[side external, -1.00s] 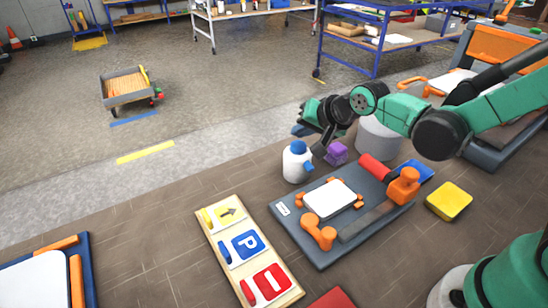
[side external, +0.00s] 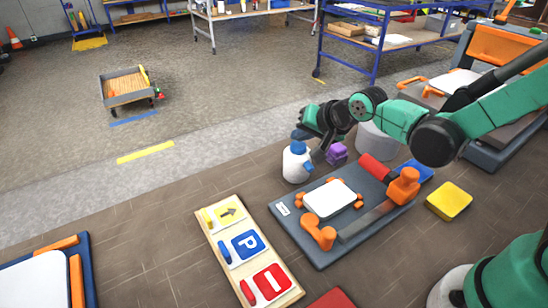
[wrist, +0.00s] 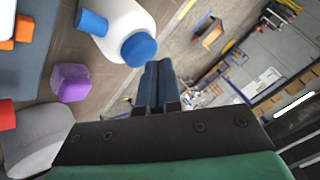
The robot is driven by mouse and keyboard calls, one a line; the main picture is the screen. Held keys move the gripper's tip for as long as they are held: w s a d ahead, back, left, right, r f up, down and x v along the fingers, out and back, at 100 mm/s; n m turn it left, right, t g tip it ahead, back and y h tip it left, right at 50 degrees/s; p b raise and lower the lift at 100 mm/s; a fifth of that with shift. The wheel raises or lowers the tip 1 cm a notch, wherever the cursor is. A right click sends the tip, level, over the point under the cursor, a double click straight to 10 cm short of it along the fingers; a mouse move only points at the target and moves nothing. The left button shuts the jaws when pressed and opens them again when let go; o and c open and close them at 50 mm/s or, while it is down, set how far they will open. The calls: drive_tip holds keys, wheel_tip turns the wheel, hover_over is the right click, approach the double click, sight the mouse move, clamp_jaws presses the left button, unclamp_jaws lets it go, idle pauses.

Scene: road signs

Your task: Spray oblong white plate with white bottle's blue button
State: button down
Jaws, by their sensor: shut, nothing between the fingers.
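The white bottle (side external: 296,166) stands upright on the floor behind the grey board. It has a blue top (side external: 298,147) and a blue piece (side external: 309,167) on its side. In the wrist view the bottle (wrist: 117,22) shows at the upper left, with its blue top (wrist: 139,49) close to the fingers and the side piece (wrist: 92,22) on its left. The oblong white plate (side external: 329,198) lies on the grey board between orange clamps. My gripper (side external: 299,135) is shut and empty just above the bottle's blue top; I cannot tell whether they touch.
The grey board (side external: 322,259) also carries a red-handled tool (side external: 376,170) and orange blocks (side external: 404,186). A purple block (side external: 337,153) and a light grey cylinder (side external: 378,141) stand by the bottle. A sign board (side external: 289,302) and a yellow block (side external: 449,202) lie nearby. Floor left of the bottle is clear.

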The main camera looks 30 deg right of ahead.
drive_tip(key=shift+f, duration=0.3)
idle(0.4)
drive_tip(key=shift+r, duration=0.8)
drive_tip(key=shift+r, duration=0.1)
drive_tip(key=shift+r, duration=2.9)
drive_tip(key=shift+s, duration=0.1)
drive_tip(key=n, duration=0.3)
approach(302, 147)
wheel_tip(302, 147, up, 3)
drive_tip(key=w, duration=0.2)
drive_tip(key=s+d+f+n+g+h, duration=0.1)
drive_tip(key=s+d+f+n+g, duration=0.1)
drive_tip(key=s+n, duration=0.2)
drive_tip(key=s, duration=0.3)
drive_tip(key=shift+d+n, duration=0.3)
drive_tip(key=shift+n, duration=0.1)
